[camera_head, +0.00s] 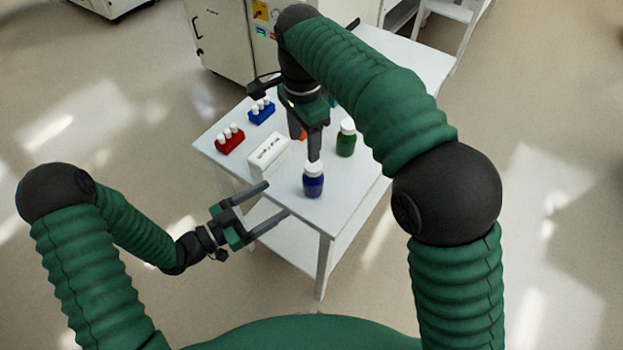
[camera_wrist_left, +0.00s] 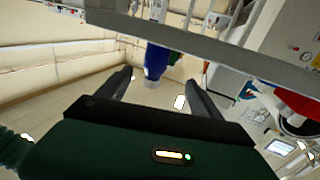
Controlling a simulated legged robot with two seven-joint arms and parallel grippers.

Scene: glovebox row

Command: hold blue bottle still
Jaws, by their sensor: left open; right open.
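The blue bottle (camera_head: 313,185) with a white cap stands upright near the front corner of the white table. My left gripper (camera_head: 279,200) is open and empty, left of the bottle and apart from it, its fingers pointing toward it. In the left wrist view, which is upside down, the blue bottle (camera_wrist_left: 156,60) shows beyond the open fingers of my left gripper (camera_wrist_left: 160,78), roughly in line with the gap. My right gripper (camera_head: 308,148) points down just behind the bottle's cap; I cannot tell whether it touches the cap.
A green bottle (camera_head: 346,138) stands right of and behind the blue one. A white labelled box (camera_head: 268,155), a red rack (camera_head: 230,143) and a blue rack (camera_head: 261,113) are to the left on the table (camera_head: 340,205). An orange item (camera_head: 302,134) is partly hidden behind my right gripper.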

